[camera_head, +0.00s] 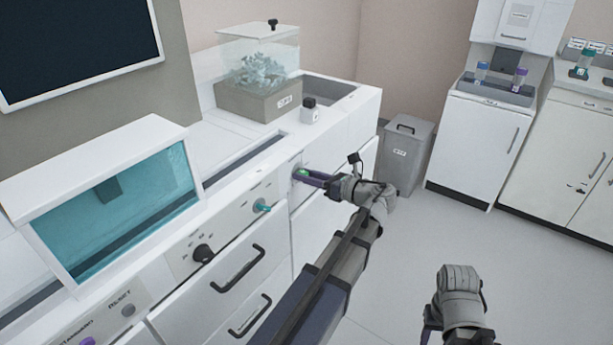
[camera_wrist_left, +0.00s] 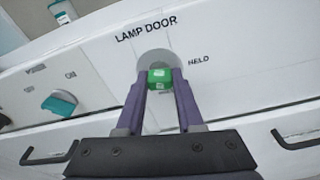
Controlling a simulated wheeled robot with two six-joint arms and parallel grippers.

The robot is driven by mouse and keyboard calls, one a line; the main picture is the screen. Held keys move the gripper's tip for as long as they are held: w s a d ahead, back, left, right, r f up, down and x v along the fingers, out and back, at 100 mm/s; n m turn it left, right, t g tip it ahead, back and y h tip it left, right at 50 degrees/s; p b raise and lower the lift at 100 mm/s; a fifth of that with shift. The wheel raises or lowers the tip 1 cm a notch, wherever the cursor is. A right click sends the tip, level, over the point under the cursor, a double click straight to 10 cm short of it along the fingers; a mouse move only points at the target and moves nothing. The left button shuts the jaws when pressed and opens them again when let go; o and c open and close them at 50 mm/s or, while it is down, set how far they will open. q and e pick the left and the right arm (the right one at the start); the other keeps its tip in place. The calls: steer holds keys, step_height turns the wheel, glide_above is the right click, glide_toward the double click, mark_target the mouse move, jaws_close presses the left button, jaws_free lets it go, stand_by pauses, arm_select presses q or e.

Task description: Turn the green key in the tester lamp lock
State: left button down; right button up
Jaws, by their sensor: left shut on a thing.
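The green key (camera_wrist_left: 160,78) sits at a round grey lock plate (camera_wrist_left: 158,58) on the white panel marked "LAMP DOOR", with "HELD" printed to its right. My left gripper (camera_wrist_left: 160,82) is shut on the key, one purple finger on each side. In the head view the left gripper (camera_head: 308,177) reaches the panel front from the right, and a bit of the green key (camera_head: 303,172) shows between its fingers. The key's shaft and the slot are hidden. My right gripper (camera_head: 430,325) hangs low at the bottom right; its fingers are mostly cut off by the picture edge.
A teal knob (camera_head: 262,206) and a black knob (camera_head: 203,253) stick out of the panel left of the lock. Drawer handles (camera_head: 238,268) sit below. A tinted glass case (camera_head: 115,215) stands on the counter. A grey bin (camera_head: 407,155) stands beyond; the floor at right is clear.

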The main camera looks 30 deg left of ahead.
arm_select(q)
steer(key=shift+m, duration=0.4)
steer(key=shift+m+g, duration=0.3)
steer(key=shift+m, duration=1.2)
steer(key=m, duration=0.2)
steer(key=shift+m+b, duration=0.4)
steer(key=shift+m+g+y+b, duration=0.3)
steer(key=shift+m+g+y, duration=0.1)
steer(key=shift+m, duration=1.1)
